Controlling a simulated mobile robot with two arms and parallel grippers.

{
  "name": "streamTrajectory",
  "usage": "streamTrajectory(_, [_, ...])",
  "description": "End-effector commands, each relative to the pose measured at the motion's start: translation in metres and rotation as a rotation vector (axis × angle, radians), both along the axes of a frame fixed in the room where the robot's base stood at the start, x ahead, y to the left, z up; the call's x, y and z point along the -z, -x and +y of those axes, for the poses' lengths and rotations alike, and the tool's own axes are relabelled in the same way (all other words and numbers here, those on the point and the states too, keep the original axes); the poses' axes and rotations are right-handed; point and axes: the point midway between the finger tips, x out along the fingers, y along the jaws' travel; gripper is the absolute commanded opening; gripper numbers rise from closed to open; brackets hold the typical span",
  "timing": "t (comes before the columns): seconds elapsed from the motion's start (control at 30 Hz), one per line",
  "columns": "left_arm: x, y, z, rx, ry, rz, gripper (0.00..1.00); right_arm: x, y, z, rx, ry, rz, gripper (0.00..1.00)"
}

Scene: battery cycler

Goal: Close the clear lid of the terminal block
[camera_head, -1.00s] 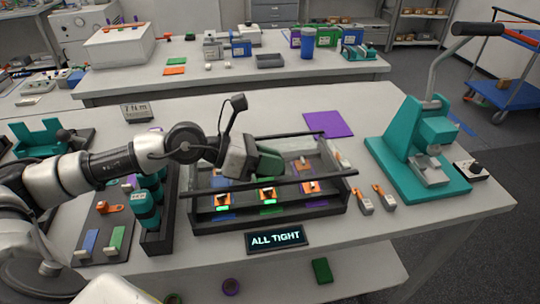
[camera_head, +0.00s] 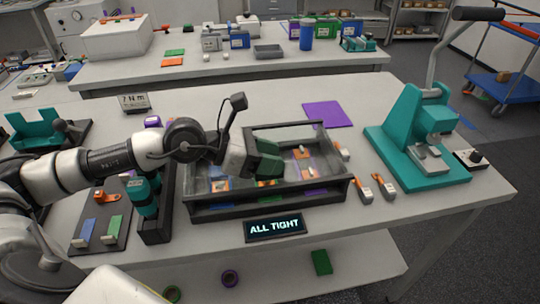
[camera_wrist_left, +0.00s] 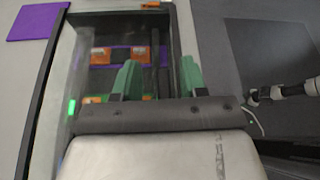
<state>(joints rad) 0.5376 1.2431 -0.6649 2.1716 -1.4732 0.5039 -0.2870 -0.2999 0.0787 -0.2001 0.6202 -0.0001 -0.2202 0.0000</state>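The terminal block (camera_head: 268,211) is a long dark tray on the near table, with orange, green and purple parts inside. Its clear lid (camera_head: 325,190) has a dark front bar, which lies low along the block's front edge. I cannot tell whether the lid is fully seated. My left gripper (camera_head: 272,158) is over the middle of the block, behind the front bar. Its green fingers are apart, with nothing visible held between them; they also show in the left wrist view (camera_wrist_left: 158,68). My right gripper is not in view.
A lit "ALL TIGHT" display (camera_head: 274,228) stands in front of the block. Orange-handled pieces (camera_head: 364,191) lie to its right, near a teal press (camera_head: 405,140). A purple mat (camera_head: 327,114) lies behind.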

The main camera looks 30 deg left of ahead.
Motion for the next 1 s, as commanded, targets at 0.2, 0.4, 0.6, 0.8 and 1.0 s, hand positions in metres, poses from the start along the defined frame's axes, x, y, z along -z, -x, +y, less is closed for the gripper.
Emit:
streamTrajectory(0.2, [0.000, 0.000, 0.001, -0.001, 0.000, 0.000, 0.43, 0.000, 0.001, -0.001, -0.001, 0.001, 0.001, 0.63])
streamTrajectory(0.4, [-0.003, 0.007, 0.013, -0.004, -0.003, 0.002, 0.43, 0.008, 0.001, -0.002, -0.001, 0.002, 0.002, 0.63])
streamTrajectory(0.6, [-0.011, 0.022, 0.034, -0.004, -0.005, 0.003, 0.43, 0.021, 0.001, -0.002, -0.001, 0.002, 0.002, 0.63])
streamTrajectory(0.8, [-0.018, 0.033, 0.049, 0.001, -0.007, 0.002, 0.43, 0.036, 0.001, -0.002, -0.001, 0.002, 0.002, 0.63])
streamTrajectory(1.0, [-0.025, 0.040, 0.061, -0.001, -0.007, 0.001, 0.43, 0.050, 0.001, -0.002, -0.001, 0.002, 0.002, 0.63])
